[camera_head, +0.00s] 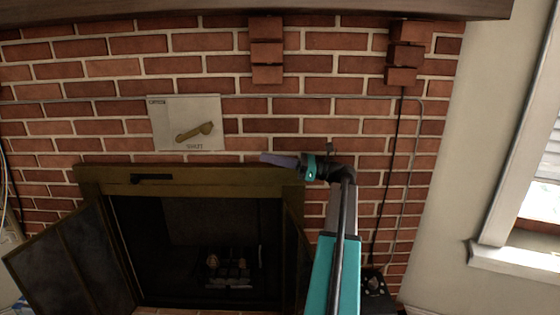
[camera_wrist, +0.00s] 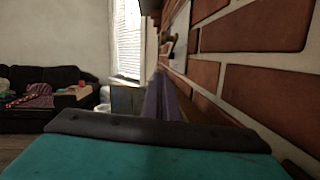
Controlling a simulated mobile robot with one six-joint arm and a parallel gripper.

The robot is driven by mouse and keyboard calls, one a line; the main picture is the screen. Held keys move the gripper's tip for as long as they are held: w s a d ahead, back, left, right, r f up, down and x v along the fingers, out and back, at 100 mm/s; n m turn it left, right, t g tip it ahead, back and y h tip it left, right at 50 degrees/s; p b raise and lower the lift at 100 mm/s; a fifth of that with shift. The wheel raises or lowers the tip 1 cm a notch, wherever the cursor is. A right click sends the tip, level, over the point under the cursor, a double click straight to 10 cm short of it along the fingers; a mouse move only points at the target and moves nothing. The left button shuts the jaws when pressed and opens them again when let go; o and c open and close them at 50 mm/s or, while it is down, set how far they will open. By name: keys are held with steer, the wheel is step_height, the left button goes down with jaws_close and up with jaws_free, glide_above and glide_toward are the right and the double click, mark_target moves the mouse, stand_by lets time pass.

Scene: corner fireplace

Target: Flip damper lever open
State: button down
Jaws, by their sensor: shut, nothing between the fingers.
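The damper lever (camera_head: 194,132) is a brass-brown piece on a pale square plate (camera_head: 166,110) on the brick wall, above the firebox. Small lettering at the plate's top left and bottom is hard to read. My gripper (camera_head: 266,159) is shut and empty, its purple fingers pointing left along the wall. It is right of and a little lower than the plate, apart from the lever. In the wrist view the fingers (camera_wrist: 160,102) point towards the plate (camera_wrist: 180,52), seen edge-on with the lever (camera_wrist: 169,44) standing out.
The firebox frame (camera_head: 110,178) with a black handle (camera_head: 151,179) lies just below. A glazed door (camera_head: 70,260) stands open at left. Brick corbels (camera_head: 267,50) jut out under the mantel (camera_head: 200,9). The brick wall runs close along the gripper's right in the wrist view.

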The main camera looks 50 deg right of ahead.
steer(key=shift+d+r+p+x, duration=0.1)
steer(key=shift+r+p+x, duration=0.25)
steer(key=shift+x, duration=2.45)
steer(key=shift+d+r+p+x, duration=0.15)
steer(key=shift+r+x, duration=0.45)
steer(key=shift+x, duration=2.25)
steer(key=shift+d+r+p+x, duration=0.1)
steer(key=shift+r+p+x, duration=0.25)
steer(key=shift+x, duration=2.45)
steer(key=shift+s+r, duration=0.1)
steer(key=shift+s, duration=0.05)
